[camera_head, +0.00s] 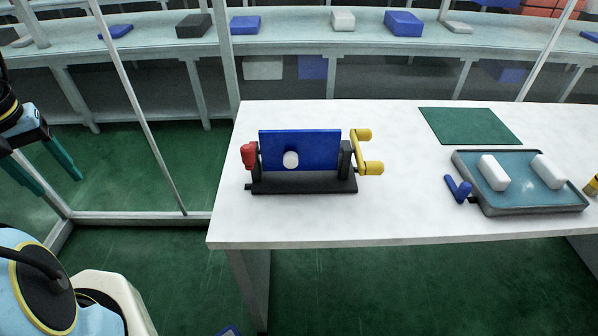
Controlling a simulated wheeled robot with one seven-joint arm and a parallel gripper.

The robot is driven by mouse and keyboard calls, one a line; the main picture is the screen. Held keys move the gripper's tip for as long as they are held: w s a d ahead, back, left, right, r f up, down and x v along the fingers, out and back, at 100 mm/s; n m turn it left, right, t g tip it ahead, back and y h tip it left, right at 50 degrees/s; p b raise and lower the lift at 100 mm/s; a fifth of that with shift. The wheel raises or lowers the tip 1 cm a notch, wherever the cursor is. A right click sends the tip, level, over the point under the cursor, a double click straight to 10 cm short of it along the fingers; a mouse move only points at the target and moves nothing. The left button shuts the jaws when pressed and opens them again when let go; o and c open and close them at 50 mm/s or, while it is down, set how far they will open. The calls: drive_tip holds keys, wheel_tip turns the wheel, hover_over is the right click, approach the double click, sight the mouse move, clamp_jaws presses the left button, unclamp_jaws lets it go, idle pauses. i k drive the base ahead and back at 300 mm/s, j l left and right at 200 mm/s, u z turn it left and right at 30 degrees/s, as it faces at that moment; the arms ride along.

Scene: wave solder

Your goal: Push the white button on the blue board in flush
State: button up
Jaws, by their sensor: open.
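The blue board (312,152) stands upright in a black stand (300,184) on the white table. The white button (290,159) is on the board's front face, left of its middle. From this view I cannot tell how far it sticks out. A red part (249,155) sits at the stand's left end and a yellow handle (371,167) at its right end. My gripper (50,172) is at the left edge, off the table and well left of the board. Its two teal fingers are apart, with nothing between them.
A tray (530,203) with two white blocks (493,173) stands at the right of the white table (300,221). A blue piece (458,188) lies beside it. A green mat (470,126) lies behind. The tabletop before the stand is clear. A slanted post (138,108) rises left of the table.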

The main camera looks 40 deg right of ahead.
sight(290, 159)
drive_tip(key=z, duration=1.3)
